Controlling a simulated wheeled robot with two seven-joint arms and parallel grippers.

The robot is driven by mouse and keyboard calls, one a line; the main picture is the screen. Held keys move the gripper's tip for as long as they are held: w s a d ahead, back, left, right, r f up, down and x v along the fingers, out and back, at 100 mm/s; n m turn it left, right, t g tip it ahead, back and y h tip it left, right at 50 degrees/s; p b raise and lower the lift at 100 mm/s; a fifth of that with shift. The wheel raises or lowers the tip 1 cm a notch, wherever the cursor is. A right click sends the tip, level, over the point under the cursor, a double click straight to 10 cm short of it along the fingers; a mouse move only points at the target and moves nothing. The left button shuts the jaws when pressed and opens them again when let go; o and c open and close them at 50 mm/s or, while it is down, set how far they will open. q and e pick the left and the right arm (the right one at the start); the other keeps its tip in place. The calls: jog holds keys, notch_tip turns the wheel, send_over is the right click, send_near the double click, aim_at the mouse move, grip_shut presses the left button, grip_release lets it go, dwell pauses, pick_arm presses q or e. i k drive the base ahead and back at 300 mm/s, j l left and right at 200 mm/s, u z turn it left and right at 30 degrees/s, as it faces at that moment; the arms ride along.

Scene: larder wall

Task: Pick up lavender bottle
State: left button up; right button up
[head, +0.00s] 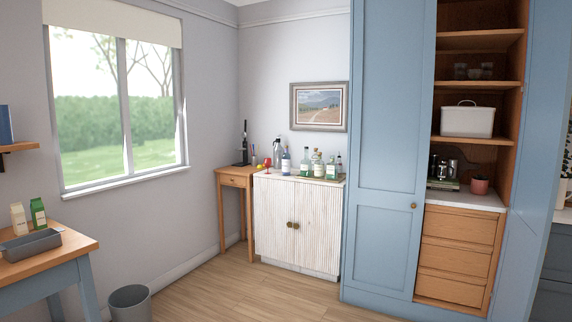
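Several bottles stand upright in a group on top of a white ribbed cabinet (297,222) against the far wall. A blue-tinted bottle with a pale label (286,162) stands left of the middle, and a pale bluish bottle (305,164) stands just right of it. Both are small in the picture, and I cannot tell for sure which is the lavender bottle. Green and clear bottles (318,164) stand to their right. Neither of my grippers is in view.
A wooden side table (236,180) stands left of the cabinet. A blue tall cupboard (388,150) with open shelves is on the right. A grey bin (130,303) and a blue-legged table (75,246) are at front left. The wooden floor (255,295) between is clear.

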aim_at(286, 156)
jog(key=i, duration=2.95)
jog(key=i+j, duration=0.1)
jog(key=i, duration=2.85)
jog(key=l+z, duration=0.05)
jog(key=l, duration=0.1)
